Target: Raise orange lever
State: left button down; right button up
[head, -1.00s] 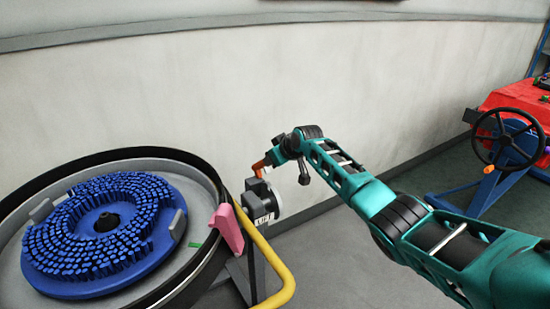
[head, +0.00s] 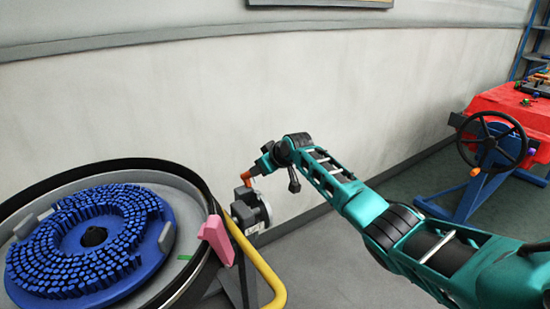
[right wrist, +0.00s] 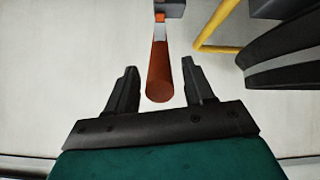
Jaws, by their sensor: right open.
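The orange lever (head: 247,177) sticks out by the grey-black unit (head: 248,212) beside the round tank. My right gripper (head: 259,167) is at the lever's near end in the head view, with its arm reaching in from the right. In the right wrist view the orange lever (right wrist: 159,70) points toward me, its round end lying between the two spread fingers of my right gripper (right wrist: 157,78). The gripper is open, with gaps visible on both sides of the lever. My left gripper is out of view.
The round tank (head: 195,200) holds a blue bristled brush (head: 75,250). A pink piece (head: 216,240) sits on its rim. A yellow rail (head: 262,268) runs beside the unit. A black handwheel (head: 492,143) and red table stand at right. Floor between is clear.

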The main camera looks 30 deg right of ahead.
pick_arm(q)
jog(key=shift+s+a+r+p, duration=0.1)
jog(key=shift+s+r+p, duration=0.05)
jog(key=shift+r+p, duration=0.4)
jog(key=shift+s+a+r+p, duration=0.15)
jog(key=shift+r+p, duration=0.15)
jog(key=shift+p, duration=0.3)
pick_arm(e)
jog(key=v, duration=1.2)
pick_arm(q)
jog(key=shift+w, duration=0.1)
